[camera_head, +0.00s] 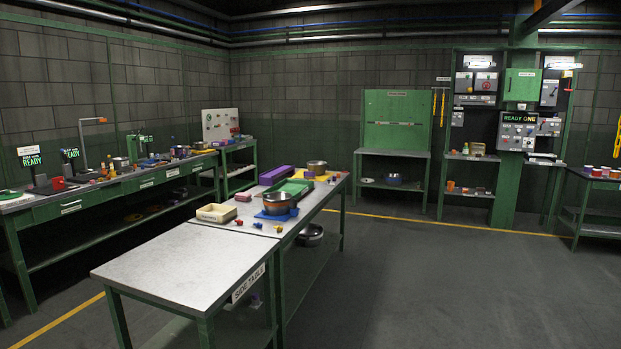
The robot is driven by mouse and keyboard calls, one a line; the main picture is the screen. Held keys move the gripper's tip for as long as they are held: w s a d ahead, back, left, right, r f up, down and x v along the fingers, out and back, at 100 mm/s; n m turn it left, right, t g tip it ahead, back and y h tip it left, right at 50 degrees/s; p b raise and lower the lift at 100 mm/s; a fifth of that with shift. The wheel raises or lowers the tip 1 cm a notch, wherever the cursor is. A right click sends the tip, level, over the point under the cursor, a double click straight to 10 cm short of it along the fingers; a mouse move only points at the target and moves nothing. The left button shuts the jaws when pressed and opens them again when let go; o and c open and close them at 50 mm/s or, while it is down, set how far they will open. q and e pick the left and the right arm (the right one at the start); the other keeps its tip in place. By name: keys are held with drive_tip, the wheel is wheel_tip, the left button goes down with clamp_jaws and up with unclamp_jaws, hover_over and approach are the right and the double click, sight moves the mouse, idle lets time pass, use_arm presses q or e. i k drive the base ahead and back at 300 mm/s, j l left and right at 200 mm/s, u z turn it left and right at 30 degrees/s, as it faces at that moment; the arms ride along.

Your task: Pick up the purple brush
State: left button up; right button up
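I cannot make out a purple brush for certain at this distance. A long purple block-like thing (275,175) lies at the far left of the long table (262,225) in the middle of the room. A small purple patch (242,138) shows on the bench by the back left wall, too small to identify. Neither of my grippers is in view.
A bare side table (180,262) stands nearest me. Behind it, the long table holds a cream tray (216,212), a steel pot (277,203) on a blue mat, and a green tray (290,188). A crowded workbench (110,188) lines the left wall. Floor at right (440,285) is clear.

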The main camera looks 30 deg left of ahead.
sight(308, 175)
drive_tip(key=i+j+u, duration=0.1)
drive_tip(key=i+u, duration=0.35)
drive_tip(key=i, duration=0.9)
drive_tip(key=i+l, duration=0.1)
drive_tip(key=i, duration=3.25)
drive_tip(key=j+u, duration=0.05)
drive_tip(key=j, duration=0.1)
